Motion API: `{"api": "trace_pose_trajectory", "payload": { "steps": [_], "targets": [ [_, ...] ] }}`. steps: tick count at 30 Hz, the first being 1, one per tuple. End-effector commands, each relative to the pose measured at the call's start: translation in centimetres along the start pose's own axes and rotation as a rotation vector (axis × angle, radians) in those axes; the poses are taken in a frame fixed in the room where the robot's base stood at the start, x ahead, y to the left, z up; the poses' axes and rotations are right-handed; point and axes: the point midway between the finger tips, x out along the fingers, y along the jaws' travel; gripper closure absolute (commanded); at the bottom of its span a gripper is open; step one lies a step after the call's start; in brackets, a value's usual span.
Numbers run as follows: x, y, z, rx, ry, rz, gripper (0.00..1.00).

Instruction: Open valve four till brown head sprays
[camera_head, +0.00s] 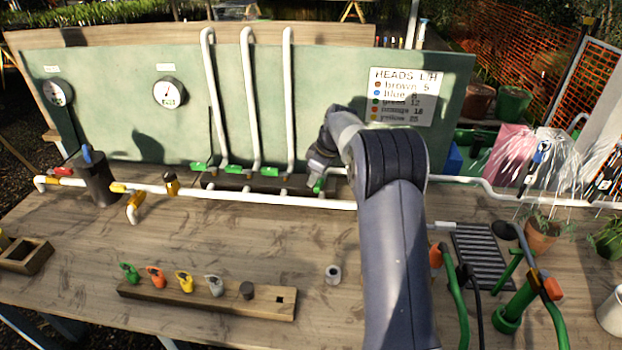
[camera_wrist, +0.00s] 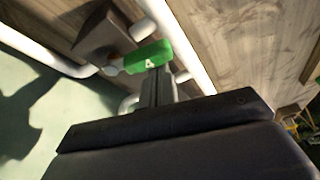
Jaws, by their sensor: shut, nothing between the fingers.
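Valve four's green handle (camera_wrist: 148,57), marked 4, sits by the white pipe in the wrist view. In the head view this green handle (camera_head: 318,186) shows just under my gripper (camera_head: 315,180), turned more steeply than the other handles. My gripper (camera_wrist: 156,78) is shut with nothing between the fingers, its tips at the handle's edge; I cannot tell if they touch. White water sprays show around a blue-marked head (camera_head: 541,152) and at the far right edge. I cannot make out which head is brown.
Three more green valve handles (camera_head: 201,166) lie in a row to the left. A sign (camera_head: 404,95) lists heads by colour. A wooden rack (camera_head: 205,300) holds coloured pieces at the front. Hoses (camera_head: 455,290) and a drain grate (camera_head: 482,258) lie right of my arm.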

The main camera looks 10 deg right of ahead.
Motion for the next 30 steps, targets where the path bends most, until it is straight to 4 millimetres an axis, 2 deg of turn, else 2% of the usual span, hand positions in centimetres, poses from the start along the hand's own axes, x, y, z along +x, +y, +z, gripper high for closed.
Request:
{"api": "trace_pose_trajectory", "payload": {
  "steps": [24,30],
  "targets": [
    [-0.14,-0.03,0.53,0.002,-0.001,0.000,1.00],
    [0.19,-0.85,-0.32,0.000,0.000,0.001,1.00]
  ]
}}
